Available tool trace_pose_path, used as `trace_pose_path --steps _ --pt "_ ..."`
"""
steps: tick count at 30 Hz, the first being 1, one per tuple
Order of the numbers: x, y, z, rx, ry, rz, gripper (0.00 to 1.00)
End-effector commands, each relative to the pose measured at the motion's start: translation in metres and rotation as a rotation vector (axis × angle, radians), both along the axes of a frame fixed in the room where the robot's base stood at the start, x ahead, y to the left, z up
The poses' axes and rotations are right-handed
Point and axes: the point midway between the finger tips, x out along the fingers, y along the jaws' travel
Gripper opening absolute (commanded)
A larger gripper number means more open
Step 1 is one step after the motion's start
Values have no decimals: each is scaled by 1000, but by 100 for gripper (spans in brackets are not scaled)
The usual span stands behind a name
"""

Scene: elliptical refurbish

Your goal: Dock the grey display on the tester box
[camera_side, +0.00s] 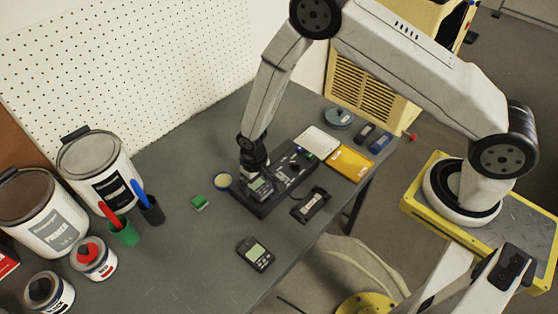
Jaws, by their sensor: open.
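The tester box (276,200) is a long dark unit lying on the grey table. A small grey display (262,188) with a pale screen is at the left end of the box, directly under my gripper. It appears to rest on the box, but I cannot tell whether it is fully seated. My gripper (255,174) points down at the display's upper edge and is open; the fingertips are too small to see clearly. A second, dark handheld device with a greenish screen (255,254) lies on the table in front of the box.
A dark cradle-like part (310,205) lies right of the box. An orange-yellow folder (350,163) and a white sheet (318,141) are behind it. A green block (199,202), pen cups (124,233) and paint cans (97,170) stand left.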

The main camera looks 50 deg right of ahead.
Motion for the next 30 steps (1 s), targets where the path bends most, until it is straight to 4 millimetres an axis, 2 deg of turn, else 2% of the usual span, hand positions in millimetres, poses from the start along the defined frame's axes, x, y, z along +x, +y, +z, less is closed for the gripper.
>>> trace_pose_path --steps 8,21,30 --pt "1 0 17 1 -2 0 100" --pt "1 0 63 1 -2 0 100" --pt "0 0 76 0 -1 0 100"
